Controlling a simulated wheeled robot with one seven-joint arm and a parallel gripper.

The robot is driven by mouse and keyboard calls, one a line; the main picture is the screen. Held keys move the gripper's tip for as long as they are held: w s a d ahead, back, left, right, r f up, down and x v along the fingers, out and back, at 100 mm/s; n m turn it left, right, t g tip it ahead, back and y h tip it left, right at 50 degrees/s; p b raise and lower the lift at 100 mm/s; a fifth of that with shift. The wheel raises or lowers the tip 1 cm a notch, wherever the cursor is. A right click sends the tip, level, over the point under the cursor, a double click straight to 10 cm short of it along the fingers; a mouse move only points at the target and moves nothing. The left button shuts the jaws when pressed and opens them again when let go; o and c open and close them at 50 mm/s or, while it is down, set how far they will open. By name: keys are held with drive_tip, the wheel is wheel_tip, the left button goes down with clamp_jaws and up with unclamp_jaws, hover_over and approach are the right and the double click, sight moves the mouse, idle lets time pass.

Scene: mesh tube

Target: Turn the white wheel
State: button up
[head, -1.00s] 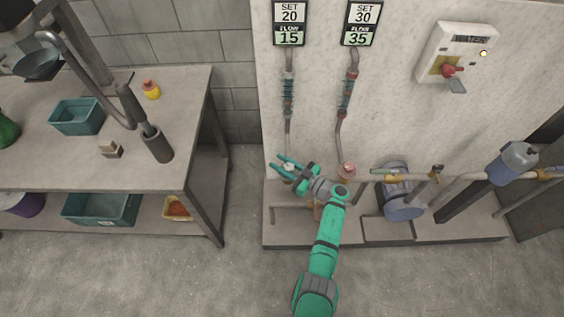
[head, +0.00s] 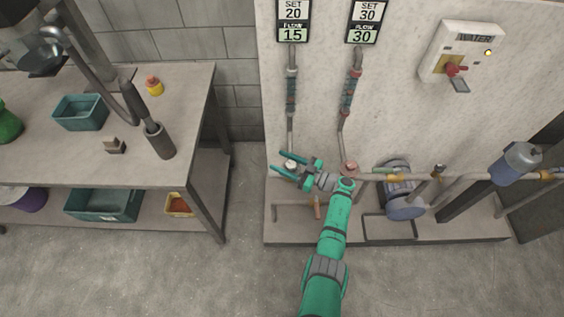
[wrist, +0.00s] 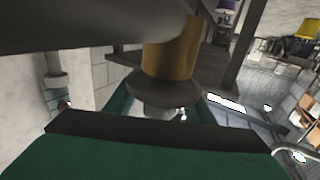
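The small white wheel (head: 291,165) sits at the foot of the left pipe (head: 291,130), in front of the pale panel. My gripper (head: 278,161) reaches in from the right with its two green fingers spread, one on each side of the wheel. The fingers look apart from it, though contact is hard to judge. In the wrist view my open fingers (wrist: 165,108) show on either side of a grey disc below a brass fitting (wrist: 172,55); I cannot tell if this belongs to the white wheel. The sign above the left pipe (head: 293,20) reads SET 20, FLOW 15.
A red wheel (head: 350,168) sits at the right pipe, close to my wrist. Its sign (head: 367,21) reads SET 30, FLOW 30. A horizontal pipe (head: 465,176) and a pump (head: 402,195) lie to the right. A workbench (head: 185,85) stands left, with clear floor in front.

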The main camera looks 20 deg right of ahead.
drive_tip(key=shift+a, duration=0.1)
drive_tip(key=v, duration=1.1)
drive_tip(key=shift+w, duration=0.1)
